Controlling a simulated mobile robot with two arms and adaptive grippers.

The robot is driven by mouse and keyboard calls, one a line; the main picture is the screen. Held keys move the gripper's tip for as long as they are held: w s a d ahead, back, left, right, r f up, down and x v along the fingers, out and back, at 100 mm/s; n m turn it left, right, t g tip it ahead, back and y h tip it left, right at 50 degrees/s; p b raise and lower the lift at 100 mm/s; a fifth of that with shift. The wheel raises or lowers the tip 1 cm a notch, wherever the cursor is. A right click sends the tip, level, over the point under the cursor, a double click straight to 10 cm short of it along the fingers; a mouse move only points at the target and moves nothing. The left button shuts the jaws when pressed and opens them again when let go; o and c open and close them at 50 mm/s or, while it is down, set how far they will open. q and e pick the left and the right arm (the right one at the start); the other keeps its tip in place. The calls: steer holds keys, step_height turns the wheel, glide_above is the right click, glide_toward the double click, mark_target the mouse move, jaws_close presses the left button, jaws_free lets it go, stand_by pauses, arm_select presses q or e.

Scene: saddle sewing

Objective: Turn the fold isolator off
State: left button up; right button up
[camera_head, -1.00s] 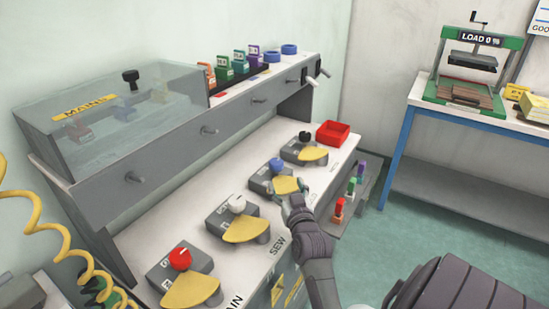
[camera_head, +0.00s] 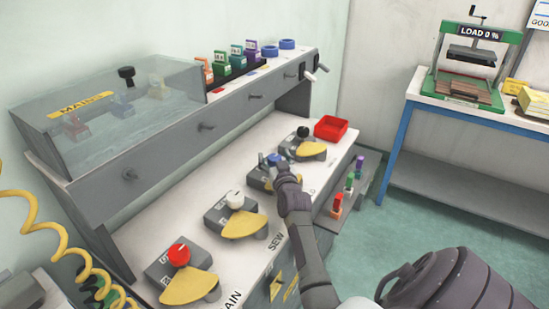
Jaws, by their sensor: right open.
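Several grey isolator boxes with round knobs and yellow fan-shaped plates stand in a row on the white bench. The nearest has a red knob (camera_head: 179,255), then a white knob (camera_head: 235,199), a blue knob (camera_head: 274,158) and a black knob (camera_head: 303,132). Labels ending in "AIN" and reading "SEW" show by the front two; the label by the blue one is hidden by my arm. My right gripper (camera_head: 271,162) is open at the blue knob, with fingers beside it; contact is unclear. It hides most of that isolator's yellow plate. My left gripper is out of view.
A red tray (camera_head: 331,129) lies behind the black-knob isolator. A clear cover (camera_head: 110,110) marked MAINS sits on the grey upper shelf (camera_head: 215,125), with coloured tags beside it. Small coloured tags (camera_head: 349,182) stand on a low side ledge. A press (camera_head: 468,65) stands on the right table.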

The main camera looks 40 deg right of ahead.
steer(key=c, duration=1.3)
jaws_close()
steer(key=shift+d+y, duration=0.1)
steer(key=shift+y, duration=0.2)
steer(key=shift+n+t+y+b, duration=0.5)
steer(key=shift+n+y+b, duration=0.2)
steer(key=shift+n+b, duration=0.1)
steer(key=shift+n+t+y+b, duration=0.3)
steer(key=shift+n+y+b, duration=0.4)
steer(key=shift+y+b, duration=0.4)
steer(key=o, duration=1.3)
jaws_free()
